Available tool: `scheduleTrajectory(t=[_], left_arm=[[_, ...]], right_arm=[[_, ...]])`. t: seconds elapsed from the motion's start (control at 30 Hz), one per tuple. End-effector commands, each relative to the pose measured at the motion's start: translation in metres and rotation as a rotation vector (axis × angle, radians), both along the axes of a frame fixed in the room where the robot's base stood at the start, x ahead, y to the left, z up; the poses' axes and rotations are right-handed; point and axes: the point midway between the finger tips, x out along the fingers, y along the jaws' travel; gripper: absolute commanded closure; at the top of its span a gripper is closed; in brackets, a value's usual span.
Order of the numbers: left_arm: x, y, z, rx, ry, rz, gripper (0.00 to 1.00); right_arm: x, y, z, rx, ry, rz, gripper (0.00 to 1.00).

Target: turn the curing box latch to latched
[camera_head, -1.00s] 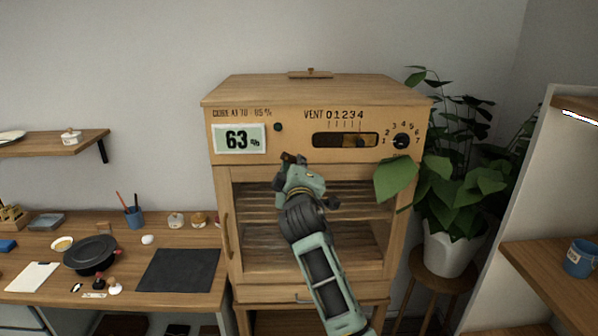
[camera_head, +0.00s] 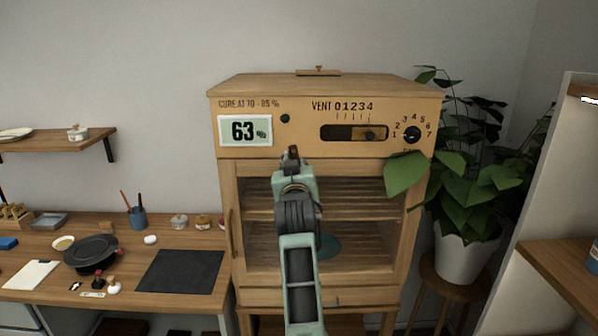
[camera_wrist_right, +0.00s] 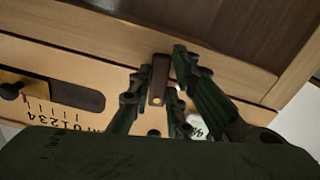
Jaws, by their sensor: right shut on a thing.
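The curing box (camera_head: 235,170) is a wooden cabinet with a glazed door below its front panel. My right gripper (camera_head: 292,156) is at the panel's lower edge, above the door, and hides most of the latch in the head view. In the right wrist view the latch (camera_wrist_right: 159,76) is a short dark brown bar with a brass spot at one end. It stands between the fingers of my right gripper (camera_wrist_right: 158,84), which are shut on it. The bar spans the seam between panel and door, roughly square to it. My left gripper is not in view.
The panel carries a vent slider (camera_head: 370,135), a numbered dial (camera_head: 411,134) and a 63 % display (camera_head: 245,130). A leafy plant (camera_head: 465,185) overlaps the box's right edge. A workbench (camera_head: 130,270) with small items stands left; a shelf unit (camera_head: 555,245) stands right.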

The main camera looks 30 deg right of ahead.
Motion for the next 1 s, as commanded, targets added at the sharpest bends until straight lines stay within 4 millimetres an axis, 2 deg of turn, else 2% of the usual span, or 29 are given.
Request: scheduleTrajectory(t=[0.4,0.97,1.0], left_arm=[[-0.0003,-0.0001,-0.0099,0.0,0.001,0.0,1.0],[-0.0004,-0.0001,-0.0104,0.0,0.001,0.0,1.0],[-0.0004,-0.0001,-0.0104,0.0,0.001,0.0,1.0]], right_arm=[[0.0037,0.0058,-0.0028,0.161,-0.094,0.0,1.0],[0.004,0.0063,-0.0023,0.184,-0.108,0.0,1.0],[0.004,0.0063,-0.0023,0.184,-0.108,0.0,0.8]])
